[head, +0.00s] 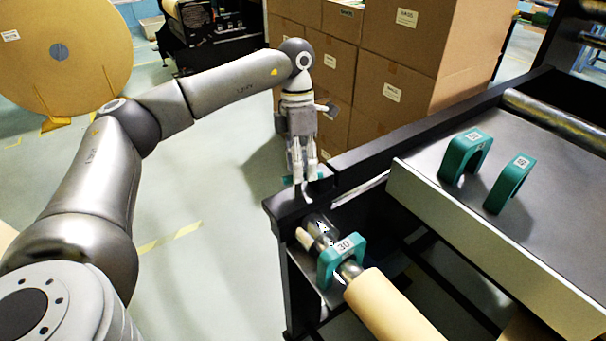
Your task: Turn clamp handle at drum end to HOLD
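My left gripper (304,168) points down beside the near left corner of the black machine frame (288,205). Its pale fingers look close together, with small teal bits at their tips; I cannot tell whether it is open or holds anything. A teal collar marked 30 (342,248) sits around the shaft end of the kraft roll (390,307), below and right of the gripper and apart from it. Beside it is a dark round part with white marking (319,226); I cannot tell if it is the clamp handle, and no HOLD label is readable. My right gripper is out of view.
Two teal U-shaped blocks (464,155) (509,184) stand on the grey machine table (440,130), whose pale front rail (480,240) is raised. Stacked cardboard boxes (390,60) stand behind the gripper. A large kraft disc (65,55) is at back left.

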